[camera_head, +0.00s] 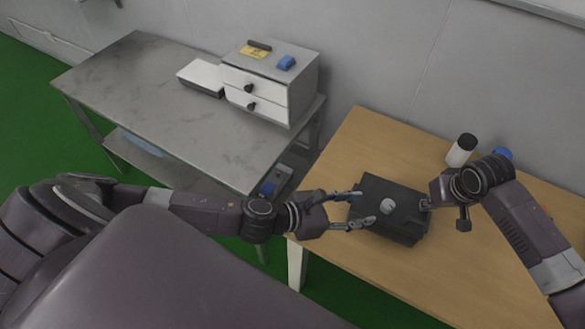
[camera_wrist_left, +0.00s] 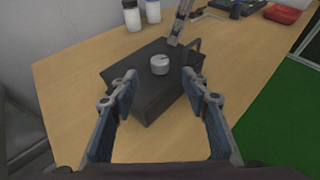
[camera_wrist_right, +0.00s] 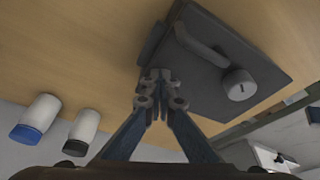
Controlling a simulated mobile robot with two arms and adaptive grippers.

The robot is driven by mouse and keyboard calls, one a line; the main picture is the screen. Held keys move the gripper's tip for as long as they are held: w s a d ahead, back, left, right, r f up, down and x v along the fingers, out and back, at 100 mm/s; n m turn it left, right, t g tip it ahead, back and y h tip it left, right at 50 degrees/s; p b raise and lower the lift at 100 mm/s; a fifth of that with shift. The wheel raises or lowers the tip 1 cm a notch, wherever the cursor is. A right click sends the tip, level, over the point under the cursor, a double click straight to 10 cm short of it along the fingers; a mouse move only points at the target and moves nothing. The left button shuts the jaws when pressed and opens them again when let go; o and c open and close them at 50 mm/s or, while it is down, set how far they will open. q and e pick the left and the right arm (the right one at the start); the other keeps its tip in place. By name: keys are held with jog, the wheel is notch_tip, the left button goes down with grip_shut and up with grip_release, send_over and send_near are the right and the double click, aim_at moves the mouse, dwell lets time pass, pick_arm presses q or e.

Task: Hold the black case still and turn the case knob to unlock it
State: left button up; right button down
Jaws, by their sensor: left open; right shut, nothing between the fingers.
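The black case (camera_head: 402,196) lies flat on the wooden table, with a round light-grey knob (camera_head: 386,207) on its top. In the left wrist view the case (camera_wrist_left: 152,100) and knob (camera_wrist_left: 160,64) are ahead of the fingers. My left gripper (camera_head: 358,208) is open at the case's left side, one finger on each side of its near corner; contact is unclear. My right gripper (camera_head: 424,204) is shut and empty at the case's right edge. In the right wrist view its closed fingertips (camera_wrist_right: 160,78) are beside the case (camera_wrist_right: 215,75), near its handle, with the knob (camera_wrist_right: 238,84) further right.
A white bottle with a black cap (camera_head: 461,150) and a blue-capped bottle (camera_head: 502,154) stand behind my right arm. The wooden table (camera_head: 352,140) is clear behind the case. A grey table (camera_head: 150,90) at the left bears a drawer box (camera_head: 268,88).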

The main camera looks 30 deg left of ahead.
pick_arm(q)
jog(key=w+a+n+t+y, duration=0.1)
jog(key=w+a+n+y, duration=0.1)
jog(key=w+a+n, duration=0.4)
jog(key=w+a+n+t+y, duration=0.1)
jog(key=w+a+n+y, duration=0.15)
jog(key=a+n, duration=0.45)
jog(key=w+a+f+n+y, duration=0.1)
jog(key=a+f+n+y, duration=0.2)
jog(key=a+f+n, duration=0.4)
jog(key=a+f, duration=0.3)
jog(key=f, duration=0.1)
jog(key=shift+a+f+n+g, duration=0.3)
jog(key=shift+a+f+n, duration=0.05)
jog(key=shift+a+n, duration=0.05)
jog(key=shift+w, duration=0.1)
